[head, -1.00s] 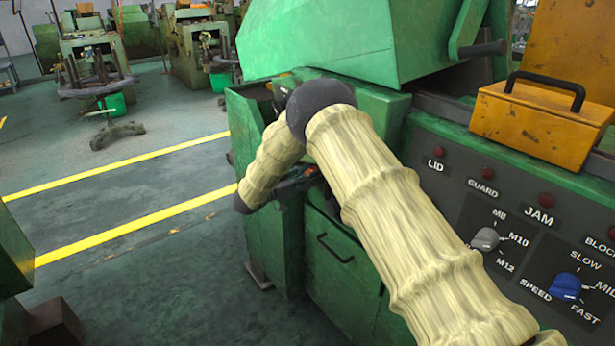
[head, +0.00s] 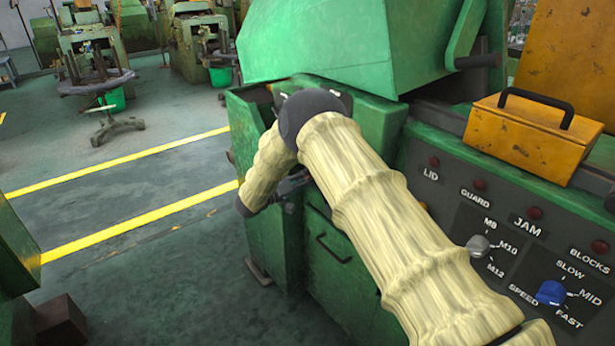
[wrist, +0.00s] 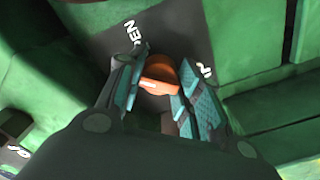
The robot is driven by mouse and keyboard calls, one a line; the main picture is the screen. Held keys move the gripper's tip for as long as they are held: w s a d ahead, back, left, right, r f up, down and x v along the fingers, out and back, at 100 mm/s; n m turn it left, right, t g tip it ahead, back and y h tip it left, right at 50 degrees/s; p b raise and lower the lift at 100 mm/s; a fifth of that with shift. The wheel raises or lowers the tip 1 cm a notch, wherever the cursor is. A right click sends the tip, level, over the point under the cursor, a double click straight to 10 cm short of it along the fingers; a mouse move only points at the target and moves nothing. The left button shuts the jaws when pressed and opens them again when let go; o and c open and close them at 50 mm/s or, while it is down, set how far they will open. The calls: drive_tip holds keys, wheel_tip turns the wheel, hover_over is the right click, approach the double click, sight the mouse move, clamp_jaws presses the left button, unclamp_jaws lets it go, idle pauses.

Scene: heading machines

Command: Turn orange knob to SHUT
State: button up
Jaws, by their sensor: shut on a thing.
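The orange knob (wrist: 160,72) shows in the wrist view on a dark plate of the green machine. My gripper (wrist: 163,78) has a teal-padded finger on each side of the knob's grip bar and is shut on it. A white mark shows on the bar's near left end. White letters "EN" (wrist: 135,31) stand to the upper left of the knob. A partly hidden label (wrist: 206,73) stands to its right, by the right finger. In the head view my own arm hides the knob.
In the head view, a control panel with a grey knob (head: 478,246) and a blue knob (head: 551,292) lies right of my arm. An orange box (head: 530,135) with a black handle sits above it. Open floor with yellow lines (head: 140,165) lies left.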

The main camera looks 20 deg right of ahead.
drive_tip(key=shift+r+n+p, duration=0.15)
drive_tip(key=shift+n+p, duration=0.8)
drive_tip(key=shift+n, duration=2.65)
drive_tip(key=o, duration=1)
drive_tip(key=shift+a, duration=0.1)
drive_tip(key=shift+o, duration=0.2)
drive_tip(key=v, duration=1.2)
